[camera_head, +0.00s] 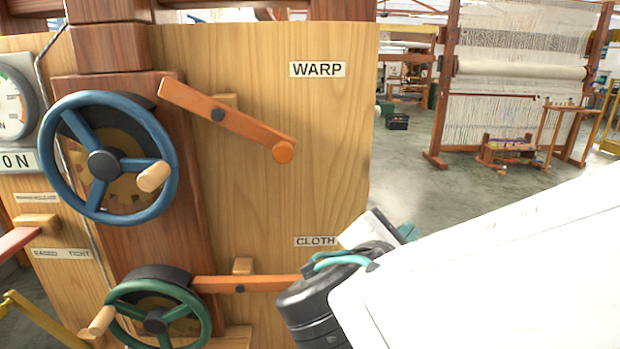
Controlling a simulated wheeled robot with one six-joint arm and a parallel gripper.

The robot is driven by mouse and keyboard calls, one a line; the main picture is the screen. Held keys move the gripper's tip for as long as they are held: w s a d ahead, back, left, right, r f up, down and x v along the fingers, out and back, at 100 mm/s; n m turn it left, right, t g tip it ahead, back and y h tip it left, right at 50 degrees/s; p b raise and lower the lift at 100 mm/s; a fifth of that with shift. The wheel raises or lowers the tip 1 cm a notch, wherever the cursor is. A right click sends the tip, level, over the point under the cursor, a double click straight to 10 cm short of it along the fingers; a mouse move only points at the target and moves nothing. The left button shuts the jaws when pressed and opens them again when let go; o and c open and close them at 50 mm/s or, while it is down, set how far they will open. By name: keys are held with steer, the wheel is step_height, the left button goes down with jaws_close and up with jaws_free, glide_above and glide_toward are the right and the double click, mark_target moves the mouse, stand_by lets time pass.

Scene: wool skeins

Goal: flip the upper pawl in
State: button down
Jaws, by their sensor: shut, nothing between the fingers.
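The upper pawl (245,125) is an orange-brown bar on the wooden panel below the WARP label (317,69). It turns on a dark pivot and is tilted, left end up, with a round orange knob (283,152) at its lower right end. Its left end is just outside the upper right rim of the blue handwheel (167,133), apart from the toothed wheel (125,188) behind the spokes. My gripper (372,230) is shut and empty, below and right of the knob near the CLOTH label (316,241). My arm hides part of it.
The lower pawl (255,284) lies nearly level beside the green handwheel (203,305); my arm covers its right end. A small wooden block (230,100) sits behind the upper pawl. The panel between the pawls is clear. A loom (520,70) stands far behind.

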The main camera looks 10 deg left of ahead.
steer(key=s+a+n+t+y, duration=0.2)
steer(key=s+a+n+y, duration=0.2)
steer(key=a, duration=0.5)
steer(key=s+a+n+t+y, duration=0.2)
steer(key=s+a+n+y, duration=0.2)
steer(key=a, duration=0.5)
steer(key=shift+a+r+n+t+y, duration=0.3)
steer(key=shift+a+r+n+y, duration=0.15)
steer(key=shift+n+y, duration=0.65)
steer(key=shift+w, duration=0.1)
steer(key=w+r, duration=0.5)
steer(key=w, duration=0.5)
steer(key=shift+w+a, duration=0.2)
steer(key=shift+a, duration=0.05)
steer(key=shift+r, duration=0.1)
